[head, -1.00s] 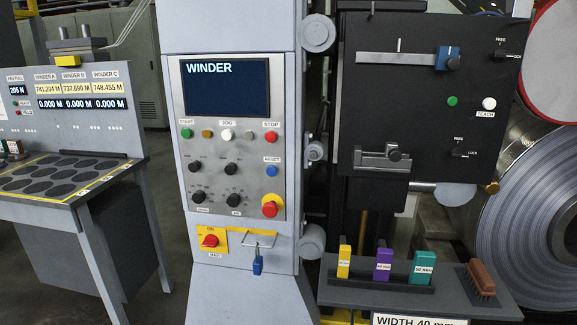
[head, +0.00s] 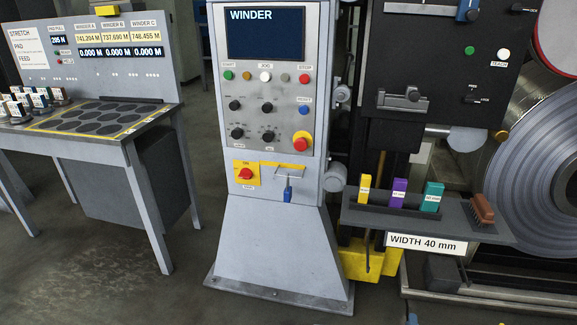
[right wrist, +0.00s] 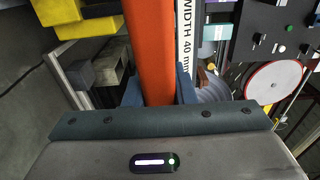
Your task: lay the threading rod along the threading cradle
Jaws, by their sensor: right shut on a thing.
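In the right wrist view an orange-red rod (right wrist: 152,40), which I take as the threading rod, runs from my right gripper (right wrist: 158,88) up to the top edge. The gripper's blue fingers are shut on it, one on each side; its far end is out of the picture. In the head view only a small blue piece (head: 412,319), likely of my right gripper, shows at the bottom edge. I cannot single out the threading cradle with certainty. My left gripper is in neither view.
The winder panel (head: 268,140) stands on a wide grey base. A shelf (head: 470,230) with colored blocks and a brush (head: 482,209) is right of it, with a yellow bracket (head: 365,263) below. A steel coil (head: 545,170) stands at the right, a bench (head: 75,145) at the left.

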